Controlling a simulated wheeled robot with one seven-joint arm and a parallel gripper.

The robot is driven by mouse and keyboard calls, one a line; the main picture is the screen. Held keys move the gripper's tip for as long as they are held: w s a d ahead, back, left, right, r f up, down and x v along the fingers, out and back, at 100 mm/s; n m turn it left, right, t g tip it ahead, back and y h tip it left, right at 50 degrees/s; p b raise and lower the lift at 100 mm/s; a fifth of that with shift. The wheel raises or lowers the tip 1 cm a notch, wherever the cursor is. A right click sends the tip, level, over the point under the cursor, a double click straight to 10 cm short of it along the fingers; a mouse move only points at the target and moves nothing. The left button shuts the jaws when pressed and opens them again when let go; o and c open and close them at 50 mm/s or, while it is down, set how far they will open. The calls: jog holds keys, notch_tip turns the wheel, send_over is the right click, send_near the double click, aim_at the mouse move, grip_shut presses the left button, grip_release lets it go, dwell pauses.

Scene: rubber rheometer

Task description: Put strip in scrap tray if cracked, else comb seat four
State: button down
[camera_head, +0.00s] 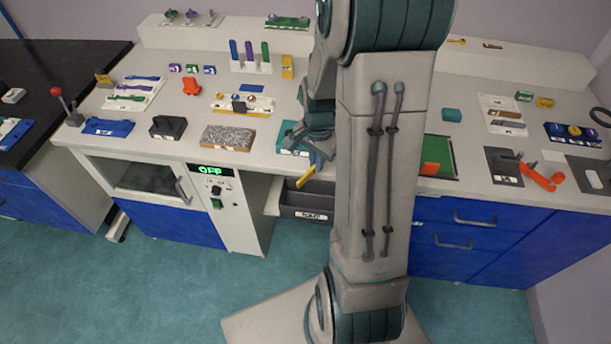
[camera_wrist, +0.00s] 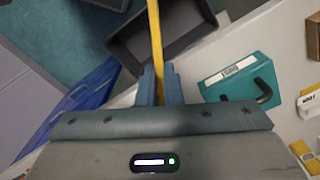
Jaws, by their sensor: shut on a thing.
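My gripper (camera_head: 318,164) is shut on a yellow strip (camera_head: 305,178). In the wrist view the strip (camera_wrist: 155,40) juts out from between the blue-grey fingertips (camera_wrist: 159,88). No crack shows on its visible part, but the gripped end is hidden and the view is small. A dark grey open tray (camera_head: 307,198) with a white label sits below the bench front, under the strip. The wrist view shows the tray (camera_wrist: 195,25) beneath the strip, apparently empty; its label is too small to read surely. A white rack (camera_head: 250,68) holds blue, purple and green strips upright at the bench back.
A teal labelled block (camera_head: 292,137) with a black handle lies at the bench edge beside my gripper; it also shows in the wrist view (camera_wrist: 240,78). A speckled block (camera_head: 228,138) lies left of it. My arm hides the bench's middle. The floor in front is clear.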

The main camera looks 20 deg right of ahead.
notch_tip(320, 180, down, 6)
jog(key=b, duration=0.4)
jog(key=shift+r, duration=0.1)
jog(key=c, duration=1.5)
grip_release()
jog(key=shift+r, duration=0.1)
notch_tip(320, 180, up, 14)
jog(key=shift+f+b, duration=0.15)
jog(key=shift+b, duration=0.3)
